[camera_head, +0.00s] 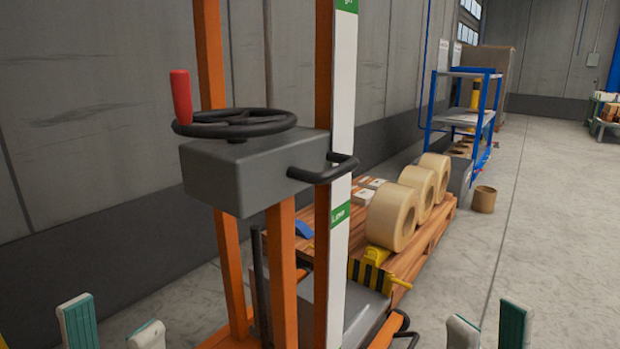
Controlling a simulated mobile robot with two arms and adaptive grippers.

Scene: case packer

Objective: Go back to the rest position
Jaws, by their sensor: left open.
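My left gripper (112,330) shows at the bottom left edge, only its fingertips in the picture. They are apart with nothing between them, one with a teal pad. My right gripper (489,330) shows at the bottom right, also only as fingertips. They stand apart with bare floor between them. Both grippers are low in the view, clear of the machine in front. The rest of both arms is out of the picture.
An orange-framed machine with a grey box (240,178) and black handwheel (234,123) stands ahead, between my grippers. Behind it is a wooden pallet (430,245) with tape rolls (392,216). A blue rack (466,100) stands farther back. The floor (560,220) at right is clear.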

